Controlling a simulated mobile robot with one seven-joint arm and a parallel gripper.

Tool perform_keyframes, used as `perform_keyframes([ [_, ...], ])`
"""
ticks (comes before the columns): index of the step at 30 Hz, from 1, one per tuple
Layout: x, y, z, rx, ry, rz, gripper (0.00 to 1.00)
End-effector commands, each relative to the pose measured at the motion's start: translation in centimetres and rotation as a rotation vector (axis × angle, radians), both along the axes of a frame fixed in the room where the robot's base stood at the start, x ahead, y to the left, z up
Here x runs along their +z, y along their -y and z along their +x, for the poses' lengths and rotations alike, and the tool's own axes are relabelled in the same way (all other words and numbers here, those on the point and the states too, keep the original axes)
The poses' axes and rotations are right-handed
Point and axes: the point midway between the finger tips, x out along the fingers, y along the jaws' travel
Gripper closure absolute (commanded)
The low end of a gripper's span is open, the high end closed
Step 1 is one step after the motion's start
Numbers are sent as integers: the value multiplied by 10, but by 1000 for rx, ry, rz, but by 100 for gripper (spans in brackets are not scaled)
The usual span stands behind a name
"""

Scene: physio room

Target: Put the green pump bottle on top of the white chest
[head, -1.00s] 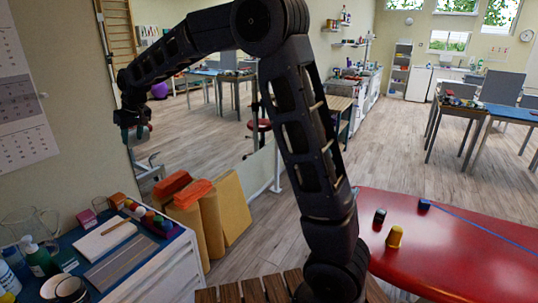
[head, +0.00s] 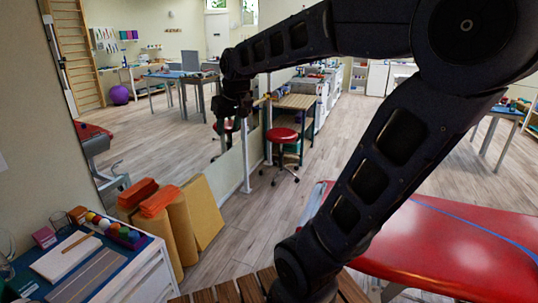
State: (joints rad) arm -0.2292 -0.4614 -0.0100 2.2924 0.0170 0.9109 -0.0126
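No green pump bottle can be made out now. A white chest of drawers (head: 140,278) with a blue top stands at the lower left, partly cut off by the frame. On it lie a pale board with a wooden stick (head: 66,254), a grey ruled strip and a rack of coloured pots (head: 118,232). My gripper (head: 226,130) hangs at the end of my arm, in the upper middle of the view, to the right of the chest and above it in the picture. Its fingers are small and dark, and I cannot tell whether they hold anything.
Orange and yellow foam blocks (head: 170,220) stand beside the chest. A red treatment table (head: 450,245) fills the right. A wooden slatted surface (head: 225,292) is at the bottom. A wooden-topped table (head: 296,102) and red stool (head: 282,134) stand further back. Floor between is clear.

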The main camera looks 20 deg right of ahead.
Motion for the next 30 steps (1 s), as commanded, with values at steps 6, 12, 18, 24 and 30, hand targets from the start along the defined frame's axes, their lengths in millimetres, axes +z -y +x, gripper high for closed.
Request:
perform_keyframes([
  [6,-25,53,-68,-124,5,-8,60],
  [12,-47,76,-110,-202,4,-15,60],
  [18,-56,83,-124,-228,2,-18,60],
  [24,-56,83,-124,-228,2,-18,60],
  [30,-56,83,-124,-228,2,-18,46],
])
